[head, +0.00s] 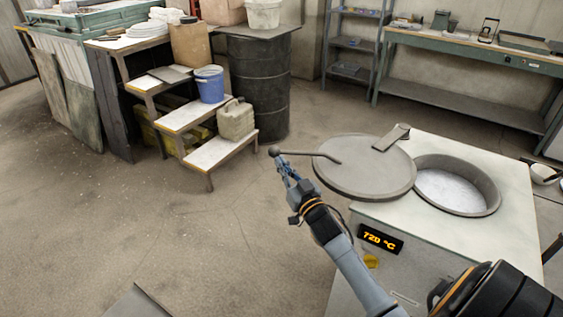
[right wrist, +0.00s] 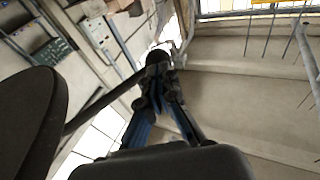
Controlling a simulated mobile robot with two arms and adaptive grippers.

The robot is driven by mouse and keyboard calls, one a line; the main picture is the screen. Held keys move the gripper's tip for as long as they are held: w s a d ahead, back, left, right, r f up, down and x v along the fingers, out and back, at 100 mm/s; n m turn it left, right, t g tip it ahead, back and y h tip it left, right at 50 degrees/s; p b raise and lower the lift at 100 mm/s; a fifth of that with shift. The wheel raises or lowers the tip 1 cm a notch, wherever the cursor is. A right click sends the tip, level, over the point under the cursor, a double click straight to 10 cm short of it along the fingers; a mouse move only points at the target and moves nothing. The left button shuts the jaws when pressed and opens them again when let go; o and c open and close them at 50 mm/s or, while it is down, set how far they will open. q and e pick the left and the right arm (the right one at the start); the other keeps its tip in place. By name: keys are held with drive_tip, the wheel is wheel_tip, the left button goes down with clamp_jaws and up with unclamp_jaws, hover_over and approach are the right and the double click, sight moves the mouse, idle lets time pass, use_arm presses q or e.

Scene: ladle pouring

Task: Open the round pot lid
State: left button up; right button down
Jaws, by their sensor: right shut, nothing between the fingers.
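The round pot lid (head: 365,168) is a flat grey disc, swung off to the left of the pot opening (head: 458,186). The opening is uncovered and shows a pale grey surface inside. A rod handle (head: 310,153) runs left from the lid to a ball knob (head: 274,151). My right gripper (head: 283,164) is shut and empty, its fingertips right by the knob. In the right wrist view the knob (right wrist: 158,57) appears at the fingertips (right wrist: 157,82), with the lid (right wrist: 30,125) dark at left; contact is unclear. My left gripper is out of view.
The furnace's white top (head: 510,160) carries the pot, with a 720 °C display (head: 380,239) on its front. A stepped stand (head: 205,155) with a blue bucket (head: 209,84) and a black drum (head: 259,85) stand behind. The floor at left is clear.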

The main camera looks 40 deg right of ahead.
drive_tip(key=shift+w, duration=0.4)
